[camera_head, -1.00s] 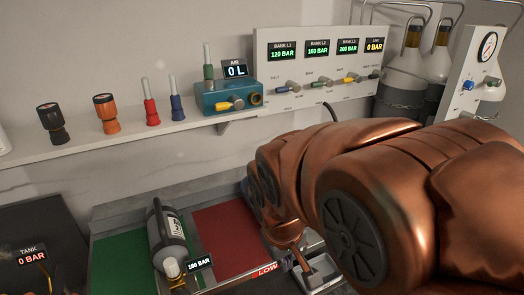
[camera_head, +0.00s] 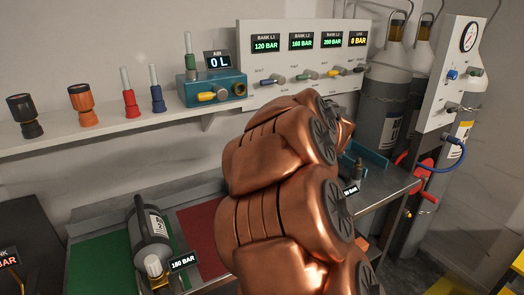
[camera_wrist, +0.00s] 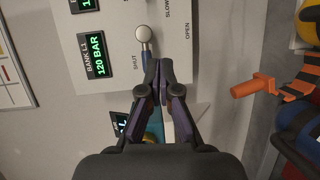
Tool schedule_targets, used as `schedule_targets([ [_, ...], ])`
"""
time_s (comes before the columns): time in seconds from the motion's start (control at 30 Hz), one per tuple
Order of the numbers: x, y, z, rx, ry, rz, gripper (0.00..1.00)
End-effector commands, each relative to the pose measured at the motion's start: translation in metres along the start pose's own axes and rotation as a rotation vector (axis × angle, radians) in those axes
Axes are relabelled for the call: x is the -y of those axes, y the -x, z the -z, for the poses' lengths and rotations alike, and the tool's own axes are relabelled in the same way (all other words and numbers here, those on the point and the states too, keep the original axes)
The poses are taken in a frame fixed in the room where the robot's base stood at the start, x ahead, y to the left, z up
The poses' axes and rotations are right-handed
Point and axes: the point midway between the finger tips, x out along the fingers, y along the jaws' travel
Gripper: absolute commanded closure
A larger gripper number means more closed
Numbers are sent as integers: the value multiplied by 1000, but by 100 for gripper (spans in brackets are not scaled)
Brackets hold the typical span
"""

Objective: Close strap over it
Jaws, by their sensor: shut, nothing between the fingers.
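My gripper (camera_wrist: 159,68) is shut and empty in the wrist view, its tips beside a valve lever (camera_wrist: 146,50) on the white gauge panel. Whether they touch the lever I cannot tell. In the head view the gripper is hidden behind my copper arm. A grey cylinder (camera_head: 151,229) with a brass valve and a 180 BAR tag lies on the green mat (camera_head: 98,264). No strap is clearly recognisable. An orange-and-black striped piece (camera_wrist: 297,86) shows at the right of the wrist view; I cannot tell what it is.
The white panel (camera_head: 328,39) with bank readouts stands above the bench. A shelf holds a teal box (camera_head: 212,89), an orange-and-black fitting (camera_head: 82,104) and other fittings. Tall grey cylinders (camera_head: 384,115) stand at right. My arm covers the bench's middle, including part of the red mat (camera_head: 198,226).

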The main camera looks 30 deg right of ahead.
Motion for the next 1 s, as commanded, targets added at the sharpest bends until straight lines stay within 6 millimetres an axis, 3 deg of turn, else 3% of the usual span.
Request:
schedule_targets([
  [0.13,28,-18,7,-169,149,-14,100],
  [0.3,71,-22,24,-399,275,-19,100],
  [0.6,148,10,44,-766,339,-33,100],
  [0.8,165,27,51,-876,332,-51,100],
  [1.0,167,22,62,-894,330,-54,100],
])
